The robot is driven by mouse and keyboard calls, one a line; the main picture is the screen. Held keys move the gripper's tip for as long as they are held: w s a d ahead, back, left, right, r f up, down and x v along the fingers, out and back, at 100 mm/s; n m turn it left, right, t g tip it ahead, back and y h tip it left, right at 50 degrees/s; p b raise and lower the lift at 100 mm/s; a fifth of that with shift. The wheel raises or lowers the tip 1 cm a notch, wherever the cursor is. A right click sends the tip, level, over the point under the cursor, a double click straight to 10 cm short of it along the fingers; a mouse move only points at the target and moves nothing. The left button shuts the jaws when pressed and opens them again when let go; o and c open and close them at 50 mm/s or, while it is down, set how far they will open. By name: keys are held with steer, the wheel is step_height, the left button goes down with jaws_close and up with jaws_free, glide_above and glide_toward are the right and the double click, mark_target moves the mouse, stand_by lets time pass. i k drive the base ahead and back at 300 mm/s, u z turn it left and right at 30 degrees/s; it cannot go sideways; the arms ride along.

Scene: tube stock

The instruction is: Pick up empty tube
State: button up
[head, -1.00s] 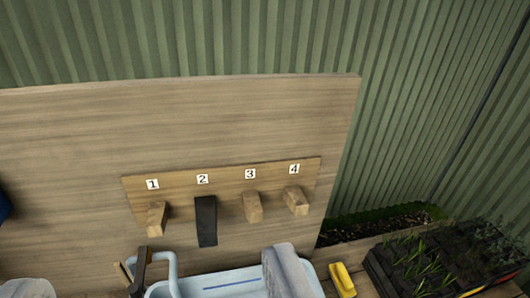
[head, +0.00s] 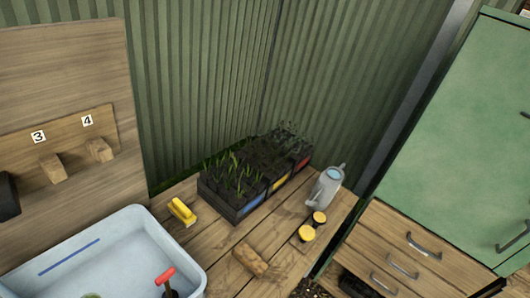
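No item is clearly recognisable as an empty tube. A black object (head: 8,197) at the left edge, cut off by the frame, hangs on the numbered board. A black tray of small green plants (head: 235,190) stands on the wooden bench; whether any of its cells is empty is too small to tell. A partly cut off black object (head: 355,286) lies at the bottom edge. My gripper is not in view.
Peg 3 (head: 53,168) and peg 4 (head: 99,150) are bare. A pale tub (head: 140,222) holds a red-handled tool (head: 166,277). The bench has a yellow item (head: 182,211), brown block (head: 250,261), watering can (head: 325,188) and yellow-topped pots (head: 307,233). Green cabinet (head: 465,140) at right.

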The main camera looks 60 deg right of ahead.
mark_target(243, 253)
steer(key=z, duration=2.05)
steer(key=k, duration=1.25)
steer(key=u, duration=0.6)
steer(key=i, duration=1)
steer(key=u, duration=0.5)
